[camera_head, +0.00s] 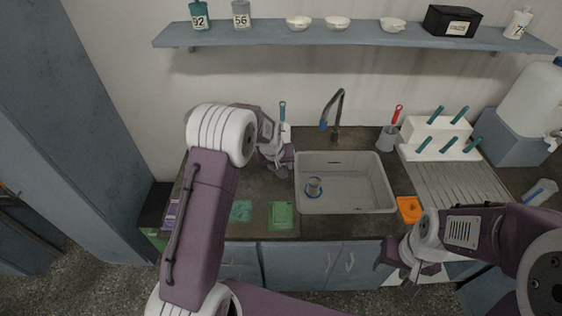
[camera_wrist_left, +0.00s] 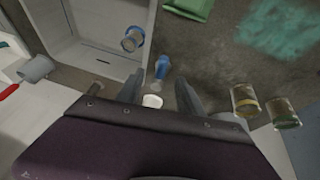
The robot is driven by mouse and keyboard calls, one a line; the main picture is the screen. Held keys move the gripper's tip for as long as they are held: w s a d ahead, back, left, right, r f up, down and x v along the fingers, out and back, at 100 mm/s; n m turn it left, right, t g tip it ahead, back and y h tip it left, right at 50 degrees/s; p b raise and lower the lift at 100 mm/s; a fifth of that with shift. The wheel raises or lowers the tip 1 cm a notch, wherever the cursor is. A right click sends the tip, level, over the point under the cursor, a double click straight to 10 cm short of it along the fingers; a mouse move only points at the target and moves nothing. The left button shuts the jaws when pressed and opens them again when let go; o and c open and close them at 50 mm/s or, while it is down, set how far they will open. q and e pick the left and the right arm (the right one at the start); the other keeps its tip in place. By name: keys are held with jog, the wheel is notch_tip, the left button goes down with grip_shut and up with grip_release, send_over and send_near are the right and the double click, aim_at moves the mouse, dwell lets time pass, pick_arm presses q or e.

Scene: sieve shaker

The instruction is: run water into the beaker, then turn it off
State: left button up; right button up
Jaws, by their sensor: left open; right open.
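A clear beaker (camera_head: 314,188) with a blue ring stands in the left part of the grey sink (camera_head: 378,208); it also shows in the left wrist view (camera_wrist_left: 132,40). The tall grey tap (camera_head: 338,108) stands behind the sink, its blue-tipped spout bent to the left. I cannot see whether water runs. My left gripper (camera_head: 283,168) is open by the sink's left edge, apart from the beaker. In its wrist view, a small blue object (camera_wrist_left: 162,68) and something white show between the open fingers; I cannot tell what they are. My right gripper (camera_head: 408,275) is open in front of the counter.
A grey holder (camera_head: 386,139) with a red-handled tool and a white rack (camera_head: 432,134) stand right of the tap. Two jars (camera_wrist_left: 245,100) stand on the counter. A shelf (camera_head: 350,38) hangs above.

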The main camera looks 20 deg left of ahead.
pick_arm(q)
jog(key=x, duration=0.6)
jog(key=shift+w+a+f+p, duration=0.25)
jog(key=shift+a+f+p, duration=0.1)
jog(key=shift+p, duration=0.05)
jog(key=shift+w+d+f, duration=0.15)
jog(key=shift+d+f, duration=0.05)
jog(key=shift+f, duration=0.2)
jog(key=shift+a, duration=0.15)
grip_shut()
